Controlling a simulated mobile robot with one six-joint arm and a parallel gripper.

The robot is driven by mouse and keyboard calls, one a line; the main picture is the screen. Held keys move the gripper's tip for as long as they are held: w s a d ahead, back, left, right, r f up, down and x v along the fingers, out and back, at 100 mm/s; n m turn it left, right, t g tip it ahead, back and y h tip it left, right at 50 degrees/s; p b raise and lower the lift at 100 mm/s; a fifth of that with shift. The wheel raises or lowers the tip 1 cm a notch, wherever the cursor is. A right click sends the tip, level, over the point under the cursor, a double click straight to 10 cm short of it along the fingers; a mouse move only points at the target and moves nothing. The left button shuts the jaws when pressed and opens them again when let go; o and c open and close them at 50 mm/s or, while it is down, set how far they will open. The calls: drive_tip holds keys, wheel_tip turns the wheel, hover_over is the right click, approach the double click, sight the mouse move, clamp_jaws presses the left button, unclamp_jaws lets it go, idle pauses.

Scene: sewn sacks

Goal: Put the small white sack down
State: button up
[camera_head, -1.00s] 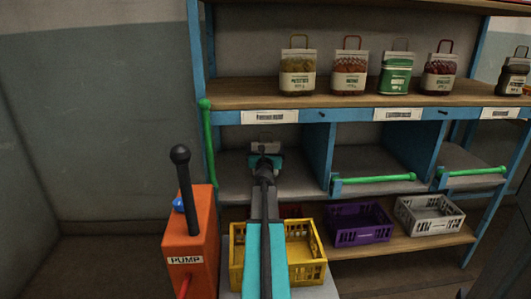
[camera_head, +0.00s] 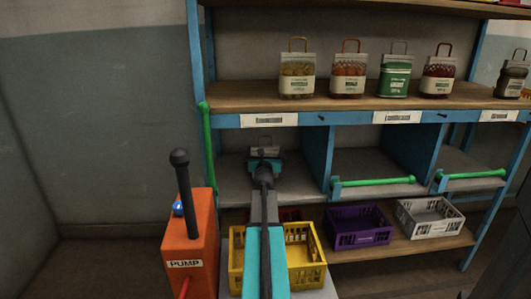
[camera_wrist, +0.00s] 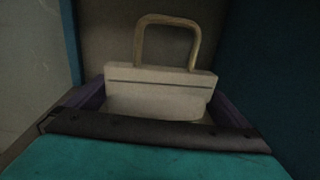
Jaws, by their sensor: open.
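The small white sack (camera_wrist: 160,98), pale with a dark seam line and a tan loop handle, is upright in the wrist view. It also shows small in the head view (camera_head: 264,147), at the back of the left compartment of the middle shelf. My gripper (camera_head: 264,158) reaches into that compartment, just in front of the sack. In the wrist view its dark fingers lie on both sides of the sack and are open. The sack's lower part and the shelf contact under it are hidden by my gripper.
Blue dividers split the middle shelf (camera_head: 235,192); green bars (camera_head: 378,181) front the compartments to the right. Several filled bags (camera_head: 348,75) stand on the shelf above. Yellow (camera_head: 300,278), purple (camera_head: 358,238) and white (camera_head: 428,230) crates are below. An orange pump (camera_head: 188,250) stands left.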

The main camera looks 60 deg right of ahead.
drive_tip(key=v, duration=1.2)
idle(0.3)
drive_tip(key=shift+w+r, duration=0.1)
drive_tip(key=shift+r, duration=0.05)
idle(0.7)
